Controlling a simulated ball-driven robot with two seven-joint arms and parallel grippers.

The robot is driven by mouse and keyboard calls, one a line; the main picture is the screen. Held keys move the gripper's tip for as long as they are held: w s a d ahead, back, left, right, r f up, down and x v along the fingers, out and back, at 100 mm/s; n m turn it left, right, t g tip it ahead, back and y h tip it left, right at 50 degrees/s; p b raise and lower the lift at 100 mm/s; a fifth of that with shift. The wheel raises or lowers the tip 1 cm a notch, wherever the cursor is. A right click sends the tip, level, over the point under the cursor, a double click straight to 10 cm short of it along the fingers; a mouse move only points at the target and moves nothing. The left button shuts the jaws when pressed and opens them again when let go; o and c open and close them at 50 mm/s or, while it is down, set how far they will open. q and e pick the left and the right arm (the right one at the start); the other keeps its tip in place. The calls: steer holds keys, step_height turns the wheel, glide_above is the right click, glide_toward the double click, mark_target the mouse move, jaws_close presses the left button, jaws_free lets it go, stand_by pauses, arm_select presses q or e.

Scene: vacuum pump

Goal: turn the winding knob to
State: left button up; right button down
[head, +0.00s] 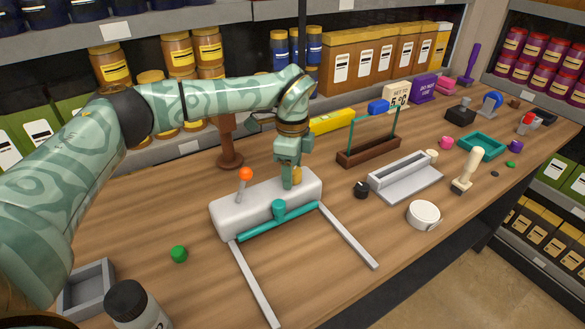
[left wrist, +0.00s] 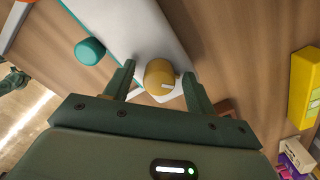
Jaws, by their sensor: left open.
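A yellow winding knob (head: 298,174) sits on the white pump body (head: 238,213) near its right end. In the left wrist view the knob (left wrist: 157,73) is round, with a pale mark on its lower right face. My left gripper (head: 289,183) points down over the right end of the pump. Its jaws are open, one on each side of the knob in the left wrist view, with gaps visible. In the head view the gripper partly hides the knob. A sign (head: 397,95) reads "SET TO" with a 5; the rest is unclear.
Two grey rails (head: 345,236) extend forward. A brown stand (head: 229,157) and brown rack (head: 369,151) stand behind. A green ball (head: 179,254) lies front left.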

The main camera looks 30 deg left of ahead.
arm_select(q)
steer(key=c, duration=1)
steer(key=shift+o, duration=0.2)
